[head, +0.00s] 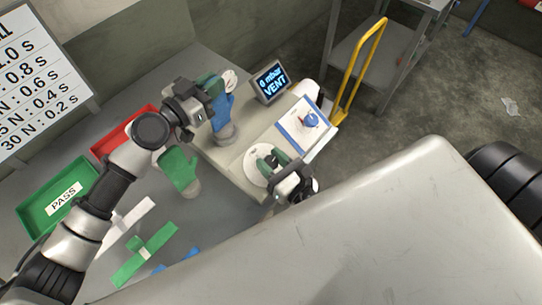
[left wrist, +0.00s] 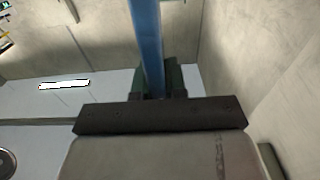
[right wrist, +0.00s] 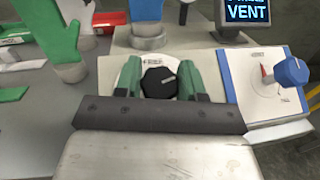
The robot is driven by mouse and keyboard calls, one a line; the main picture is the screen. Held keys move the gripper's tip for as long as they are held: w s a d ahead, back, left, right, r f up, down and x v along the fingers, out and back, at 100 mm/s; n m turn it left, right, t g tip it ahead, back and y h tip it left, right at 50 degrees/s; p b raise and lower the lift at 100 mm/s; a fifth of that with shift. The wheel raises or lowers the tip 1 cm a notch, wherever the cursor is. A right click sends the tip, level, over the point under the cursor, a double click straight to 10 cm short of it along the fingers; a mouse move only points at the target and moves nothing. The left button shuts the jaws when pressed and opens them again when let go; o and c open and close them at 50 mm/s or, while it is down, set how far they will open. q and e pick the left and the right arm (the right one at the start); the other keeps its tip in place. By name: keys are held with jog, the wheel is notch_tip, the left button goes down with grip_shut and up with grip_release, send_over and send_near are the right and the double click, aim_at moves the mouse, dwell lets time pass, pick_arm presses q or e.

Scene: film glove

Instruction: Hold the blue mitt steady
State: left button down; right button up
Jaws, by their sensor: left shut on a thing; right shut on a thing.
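The blue mitt (head: 222,113) stands upright on a grey round mount on the pale machine. It shows edge-on in the left wrist view (left wrist: 147,40) and in part at the top of the right wrist view (right wrist: 146,10). My right gripper (right wrist: 160,82) is shut on a black knob (right wrist: 158,82) with a pale pointer line, set on a white dial plate (head: 254,176).
A display (head: 270,82) reads "0 mbar VENT". A blue-handled valve panel (head: 303,128) lies right of the knob. A green mitt (head: 180,172) stands left of the machine. A red tray (head: 108,145) and a green PASS tray (head: 32,211) lie left. A yellow-handled cart (head: 357,75) stands behind.

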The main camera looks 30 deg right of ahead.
jog(key=shift+m+h, duration=2.1)
jog(key=shift+h, duration=0.1)
jog(key=o, duration=0.9)
jog(key=s, duration=1.2)
jog(key=shift+r, duration=0.15)
